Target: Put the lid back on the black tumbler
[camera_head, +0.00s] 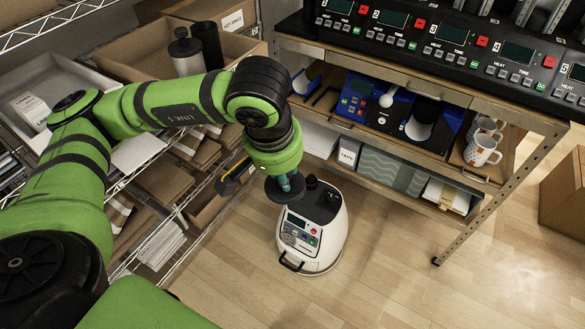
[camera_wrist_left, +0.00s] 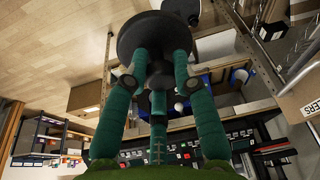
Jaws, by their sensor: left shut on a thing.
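My left gripper (camera_head: 286,184) is shut on a black round lid (camera_head: 288,192), above the white machine on the floor. In the left wrist view the teal fingers of this gripper (camera_wrist_left: 160,75) close around the knob under the lid's wide disc (camera_wrist_left: 152,32). A black tumbler (camera_head: 207,44) stands upright in a cardboard box on the left shelf, apart from the gripper. It appears to have no lid. My right gripper is in neither view.
A white tumbler with a black lid (camera_head: 186,52) stands beside the black tumbler. The cardboard box (camera_head: 133,55) has raised walls. A white machine (camera_head: 312,228) stands on the floor below my gripper. A workbench (camera_head: 420,85) with mugs (camera_head: 482,149) is at right. Open floor lies at lower right.

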